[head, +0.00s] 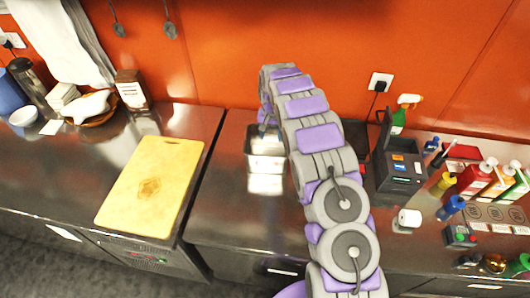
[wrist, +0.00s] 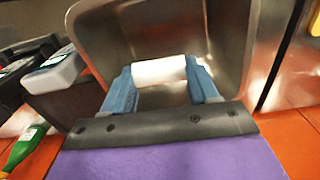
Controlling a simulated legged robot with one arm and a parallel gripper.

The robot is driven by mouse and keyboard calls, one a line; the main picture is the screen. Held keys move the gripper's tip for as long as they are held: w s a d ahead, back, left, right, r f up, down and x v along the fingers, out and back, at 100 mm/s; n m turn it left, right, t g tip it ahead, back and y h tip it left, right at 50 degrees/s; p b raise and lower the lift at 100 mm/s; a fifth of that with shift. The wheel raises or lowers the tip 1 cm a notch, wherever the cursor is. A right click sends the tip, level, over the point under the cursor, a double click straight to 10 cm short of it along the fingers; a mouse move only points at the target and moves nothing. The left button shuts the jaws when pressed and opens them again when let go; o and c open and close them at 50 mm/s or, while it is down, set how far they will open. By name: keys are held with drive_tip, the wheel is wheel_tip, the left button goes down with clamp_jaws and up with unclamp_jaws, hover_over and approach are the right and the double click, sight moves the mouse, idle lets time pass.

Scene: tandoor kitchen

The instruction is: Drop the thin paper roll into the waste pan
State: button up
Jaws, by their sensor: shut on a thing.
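The thin paper roll (wrist: 159,70) is a small white cylinder held crosswise between the blue fingers of my gripper (wrist: 160,76) in the wrist view. The waste pan (wrist: 228,35) is a deep steel pan whose inside and walls fill the view behind the roll. The held roll is hidden in the head view.
A yellow cutting board (head: 152,186) lies on the left counter, across a gap. Right of my arm stand a black printer-like box (head: 402,170), another white roll (head: 408,219), a green spray bottle (head: 399,121) and several sauce bottles (head: 478,177).

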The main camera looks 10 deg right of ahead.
drive_tip(key=shift+d, duration=0.2)
drive_tip(key=o, duration=1.1)
drive_tip(key=shift+d, duration=0.35)
drive_tip(key=shift+a, duration=0.2)
drive_tip(key=shift+a+r, duration=0.1)
drive_tip(key=shift+a+r, duration=0.1)
drive_tip(key=shift+r, duration=0.15)
wheel_tip(320, 180, up, 17)
drive_tip(key=shift+f+p, duration=0.15)
drive_tip(key=shift+p, duration=0.3)
drive_tip(key=shift+d, duration=0.2)
